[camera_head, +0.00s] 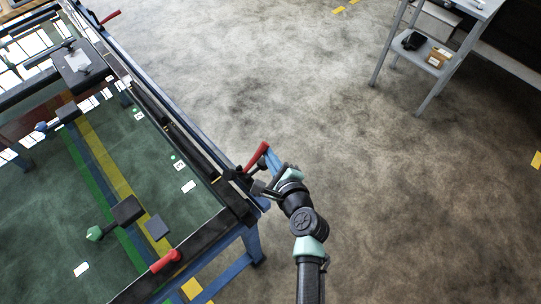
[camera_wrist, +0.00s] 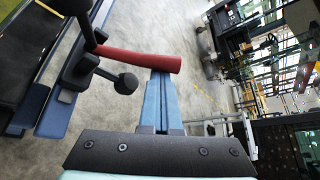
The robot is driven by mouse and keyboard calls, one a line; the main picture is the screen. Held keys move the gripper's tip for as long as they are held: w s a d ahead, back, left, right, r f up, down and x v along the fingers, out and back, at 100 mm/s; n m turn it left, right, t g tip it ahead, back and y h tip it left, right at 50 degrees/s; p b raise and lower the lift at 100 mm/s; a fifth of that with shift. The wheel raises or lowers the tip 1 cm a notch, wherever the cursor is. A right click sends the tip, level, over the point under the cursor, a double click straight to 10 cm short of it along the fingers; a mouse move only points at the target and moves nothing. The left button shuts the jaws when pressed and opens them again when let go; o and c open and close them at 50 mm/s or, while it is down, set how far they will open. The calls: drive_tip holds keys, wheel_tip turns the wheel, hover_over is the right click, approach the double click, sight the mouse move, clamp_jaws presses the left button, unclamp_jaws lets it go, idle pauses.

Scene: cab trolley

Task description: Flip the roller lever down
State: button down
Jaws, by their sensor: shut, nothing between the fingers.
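A lever with a red handle (camera_head: 257,155) sticks up from the near right corner of the trolley; I take it for the roller lever. In the wrist view the red handle (camera_wrist: 140,60) lies across the tips of my blue fingers. My gripper (camera_head: 271,157) is shut and empty, close beside the handle; it also shows in the wrist view (camera_wrist: 161,78). The handle hides the very fingertips, so I cannot tell whether they touch. A black ball knob (camera_wrist: 126,83) on a short dark arm sits just below the handle.
The trolley's green deck (camera_head: 185,215) with dark rails fills the left side. Another red handle (camera_head: 165,261) lies at its front edge, and one more (camera_head: 110,16) is at the far end. A grey shelf cart (camera_head: 428,52) stands back right. The floor between is clear.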

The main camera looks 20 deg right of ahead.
sight(256, 160)
drive_tip(key=a+r+n+t+h+b, duration=0.1)
drive_tip(key=b, duration=0.1)
drive_tip(key=a+n+b, duration=0.1)
drive_tip(key=n+b, duration=0.1)
drive_tip(key=shift+s+r+t+h, duration=0.35)
drive_tip(key=shift+t+h, duration=0.05)
drive_tip(key=a+n+b, duration=0.1)
drive_tip(key=b, duration=0.1)
drive_tip(key=a+r+n+t+b, duration=0.1)
drive_tip(key=b, duration=0.2)
drive_tip(key=shift+s+r+n+t+h, duration=0.2)
drive_tip(key=shift+s+n+t+h, duration=0.1)
drive_tip(key=shift+s+n+h, duration=0.1)
drive_tip(key=shift+a+r+b, duration=0.15)
drive_tip(key=shift+r+b, duration=0.05)
drive_tip(key=shift+b, duration=0.1)
drive_tip(key=shift+n, duration=0.3)
